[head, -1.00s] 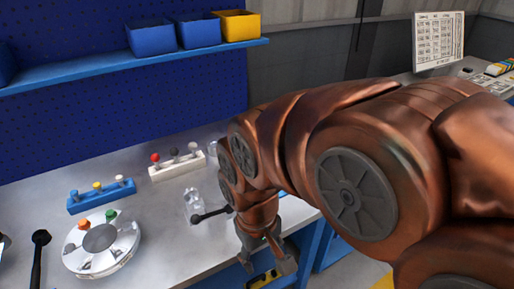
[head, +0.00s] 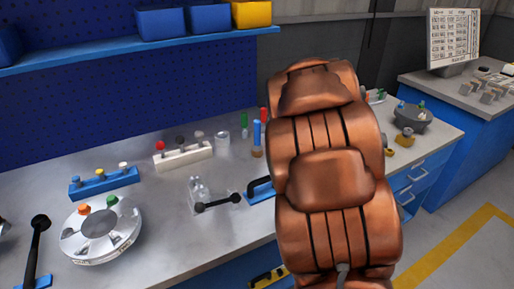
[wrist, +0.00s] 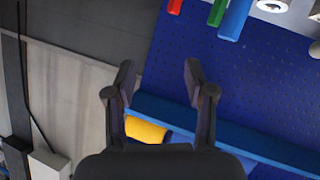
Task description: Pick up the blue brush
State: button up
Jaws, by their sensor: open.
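A slim blue upright piece, likely the blue brush (head: 257,134), stands on the workbench between a green and a red one, just left of my arm. In the wrist view a blue handle-like piece, likely the same brush (wrist: 235,18), shows at the top, cut by the frame edge. My gripper (wrist: 160,78) is open and empty, with its two fingers apart below and left of the blue piece, not touching it. In the head view my arm hides my gripper.
A green piece (head: 244,122) and a red piece (head: 264,116) stand close to the brush. The workbench (head: 170,240) also holds a white rack (head: 184,156), a blue rack (head: 104,182) and a round flanged shell (head: 101,232). A shelf (head: 100,48) with bins runs along the blue pegboard.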

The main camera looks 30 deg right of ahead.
aim_at(257, 126)
notch_tip(257, 126, down, 8)
jog(key=a+n+t+y+b, duration=0.3)
jog(key=n+t+y, duration=0.15)
jog(key=y, duration=0.65)
jog(key=shift+d+p+x, duration=0.2)
jog(key=shift+p+x, duration=0.35)
jog(key=shift+x, duration=3.55)
jog(key=shift+f, duration=0.1)
grip_shut()
